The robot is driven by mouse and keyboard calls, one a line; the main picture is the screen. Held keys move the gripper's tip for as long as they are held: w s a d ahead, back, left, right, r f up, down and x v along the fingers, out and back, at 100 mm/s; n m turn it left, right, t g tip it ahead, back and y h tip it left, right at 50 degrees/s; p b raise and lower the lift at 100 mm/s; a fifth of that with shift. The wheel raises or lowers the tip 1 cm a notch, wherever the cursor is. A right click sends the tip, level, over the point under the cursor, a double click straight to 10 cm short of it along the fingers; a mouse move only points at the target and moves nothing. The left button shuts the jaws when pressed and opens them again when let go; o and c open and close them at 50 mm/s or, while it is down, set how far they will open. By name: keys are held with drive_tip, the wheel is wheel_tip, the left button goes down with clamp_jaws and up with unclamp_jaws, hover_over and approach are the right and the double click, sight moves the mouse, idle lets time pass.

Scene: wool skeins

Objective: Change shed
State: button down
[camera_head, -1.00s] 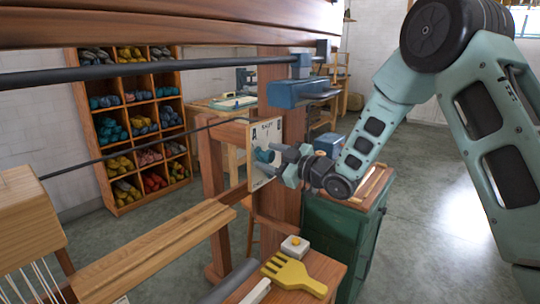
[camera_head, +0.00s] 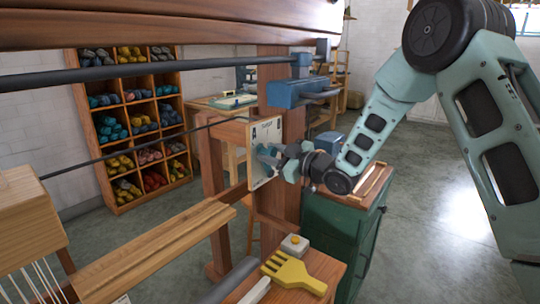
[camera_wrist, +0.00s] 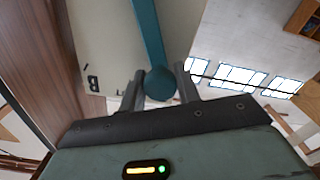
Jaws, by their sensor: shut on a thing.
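A pale plate (camera_head: 258,165) marked A and B is fixed to a wooden post of the loom. A teal lever with a round knob (camera_head: 266,154) stands in front of it. In the wrist view the lever (camera_wrist: 148,30) runs down to the knob (camera_wrist: 160,84). My gripper (camera_head: 284,162) is shut on the knob, with one finger on each side of it (camera_wrist: 160,88). The letter B shows on the plate (camera_wrist: 100,40) to the left of the lever. The lever's pivot is hidden in the wrist view.
A green cabinet (camera_head: 335,225) stands just below my arm. A yellow comb (camera_head: 290,275) and a small knobbed box (camera_head: 294,244) lie on a wooden surface in front. A blue bracket (camera_head: 290,95) is above the plate. Shelves of wool (camera_head: 135,125) stand behind, left.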

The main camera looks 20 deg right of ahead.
drive_tip(key=shift+w+d+r+m+p, duration=0.2)
drive_tip(key=shift+w+d+m+p, duration=0.1)
drive_tip(key=shift+d+m, duration=0.25)
drive_tip(key=shift+w+d+r+m+p, duration=0.2)
drive_tip(key=shift+w+d+m, duration=0.15)
drive_tip(key=shift+m, duration=0.3)
drive_tip(key=d+m, duration=0.1)
drive_tip(key=w+d+m+p, duration=0.1)
drive_tip(key=m, duration=0.1)
drive_tip(key=shift+w+d+r+m+p, duration=0.1)
drive_tip(key=shift+w+d+m+p, duration=0.1)
drive_tip(key=shift+w+m+p, duration=0.1)
drive_tip(key=shift+w+d+f+m+p, duration=0.15)
drive_tip(key=shift+w+d+m+p, duration=0.2)
drive_tip(key=shift+m, duration=0.25)
drive_tip(key=shift+w+d+f+m+p, duration=0.1)
drive_tip(key=shift+w+d+m+p, duration=0.1)
drive_tip(key=shift+d+m, duration=0.35)
drive_tip(key=shift+w+d+f+m+p, duration=0.25)
drive_tip(key=shift+w+d+m, duration=0.05)
drive_tip(key=shift+m, duration=0.35)
drive_tip(key=shift+w+d+f+m+p, duration=0.25)
drive_tip(key=shift+d+m, duration=0.05)
drive_tip(key=shift+m, duration=0.3)
drive_tip(key=c, duration=1)
unclamp_jaws()
